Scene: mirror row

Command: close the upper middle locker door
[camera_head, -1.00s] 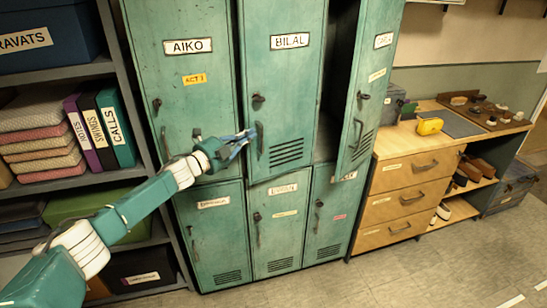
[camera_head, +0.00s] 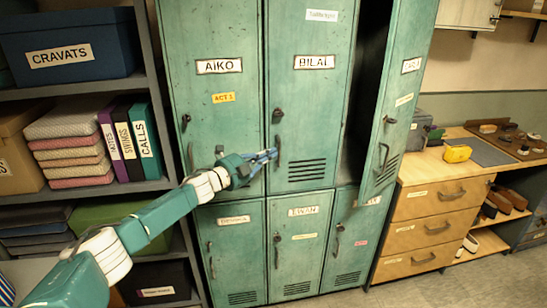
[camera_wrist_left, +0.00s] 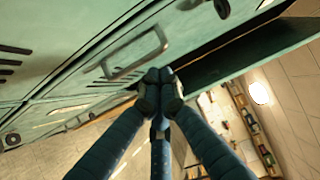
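The upper middle locker door (camera_head: 312,105), labelled BILAL, is teal with vents low down and a handle (camera_head: 277,152) near its left edge. It looks flush or nearly flush with the locker front; a small gap cannot be ruled out. My left gripper (camera_head: 272,154) is at the lower left of this door, beside the handle. In the left wrist view its fingertips (camera_wrist_left: 160,88) meet with nothing seen between them, just below a door handle (camera_wrist_left: 136,50). Contact with the door cannot be told. My right gripper is not in view.
The upper right locker door (camera_head: 403,100) stands ajar, with a dark gap beside it. The upper left AIKO door (camera_head: 215,125) and the lower doors look shut. A shelf with a blue CRAVATS box (camera_head: 70,45) is at left, a wooden drawer unit (camera_head: 435,215) at right.

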